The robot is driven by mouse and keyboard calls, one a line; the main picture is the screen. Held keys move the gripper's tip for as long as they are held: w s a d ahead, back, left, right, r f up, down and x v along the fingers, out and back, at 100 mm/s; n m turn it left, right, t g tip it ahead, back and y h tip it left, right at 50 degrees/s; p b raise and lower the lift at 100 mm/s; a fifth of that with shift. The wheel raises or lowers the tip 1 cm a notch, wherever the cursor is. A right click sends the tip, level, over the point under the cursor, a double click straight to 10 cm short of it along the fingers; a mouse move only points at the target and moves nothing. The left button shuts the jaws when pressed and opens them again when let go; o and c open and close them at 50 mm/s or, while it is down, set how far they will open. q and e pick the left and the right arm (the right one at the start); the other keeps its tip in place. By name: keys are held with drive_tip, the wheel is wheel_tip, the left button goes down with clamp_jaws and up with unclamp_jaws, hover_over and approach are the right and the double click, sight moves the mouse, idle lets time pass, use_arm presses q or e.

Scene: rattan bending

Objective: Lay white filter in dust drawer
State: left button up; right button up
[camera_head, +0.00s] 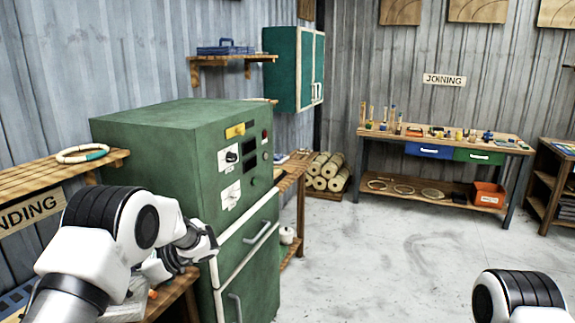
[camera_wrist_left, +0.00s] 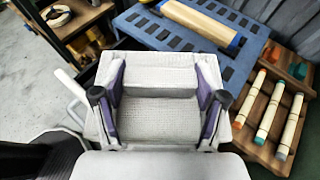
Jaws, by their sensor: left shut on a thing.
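My left gripper (camera_wrist_left: 158,95) is shut on the white filter (camera_wrist_left: 155,78), a pale, textured, stepped block. The purple finger pads press on its left and right sides in the left wrist view. In the head view my left gripper (camera_head: 157,270) is low at the left, beside the green cabinet (camera_head: 150,135), and my own arm partly covers it. The cabinet front has a drawer-like panel (camera_head: 248,240) with a handle, and another handle (camera_head: 235,306) below. Both fronts look closed. I cannot tell which one is the dust drawer. My right gripper is out of view.
In the left wrist view, a blue slotted board (camera_wrist_left: 190,42) with a pale roll (camera_wrist_left: 200,22) lies beyond the filter. A wooden rack (camera_wrist_left: 262,125) of capped sticks is at the right. The grey floor (camera_head: 350,255) right of the cabinet is clear.

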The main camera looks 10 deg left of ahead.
sight(145, 303)
use_arm(q)
drive_tip(key=d+f+n+g, duration=0.1)
drive_tip(key=s+d+f+n+g+h, duration=0.1)
drive_tip(key=d+f, duration=0.1)
drive_tip(key=s+d+f+n+g, duration=0.1)
drive_tip(key=shift+s+d+f+h+b, duration=0.2)
drive_tip(key=shift+f+h+b, duration=0.1)
drive_tip(key=shift+f, duration=0.1)
drive_tip(key=s+d+f+n+t+h+b, duration=0.1)
drive_tip(key=s+d+f+n+t+h, duration=0.15)
drive_tip(key=d+n+h, duration=0.55)
drive_tip(key=s+d+f+n+t+h+b, duration=0.1)
drive_tip(key=s+d+f+n+h+b, duration=0.15)
drive_tip(key=d+n+h, duration=0.5)
drive_tip(key=s+d+f+n+t+h+b, duration=0.1)
drive_tip(key=s+d+f+n+t+h, duration=0.15)
drive_tip(key=d+n+h, duration=0.55)
drive_tip(key=a+f+n+t+y, duration=0.1)
drive_tip(key=f+n+t, duration=0.1)
drive_tip(key=n+t, duration=0.2)
drive_tip(key=s+a+f+n+t+b, duration=0.1)
drive_tip(key=a+f+n+t, duration=0.1)
drive_tip(key=n+t, duration=0.3)
drive_tip(key=f+n, duration=0.1)
drive_tip(key=n, duration=0.2)
drive_tip(key=shift+f+t+y+b, duration=0.3)
drive_tip(key=shift+f+y, duration=0.05)
drive_tip(key=shift+a+f+n, duration=0.1)
drive_tip(key=shift+n, duration=0.15)
